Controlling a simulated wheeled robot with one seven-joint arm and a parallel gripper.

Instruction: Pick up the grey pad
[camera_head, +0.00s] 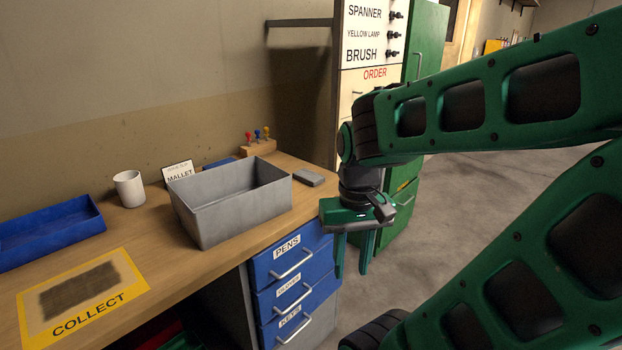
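The grey pad (309,177) is a small flat grey block. It lies on the wooden workbench, just right of the large grey bin and close to the bench's right end. My gripper (352,272) hangs to the right of and nearer than the pad, past the bench edge, in front of the green cabinet. Its two green fingers point down and are apart, with nothing visible between them.
The grey bin (229,205) stands on the bench (170,262) left of the pad. A white mug (129,189), a MALLET card (179,171), a blue tray (48,232) and a yellow COLLECT mat (88,326) are further left. Blue drawers (290,262) sit below. A green cabinet (427,45) stands behind.

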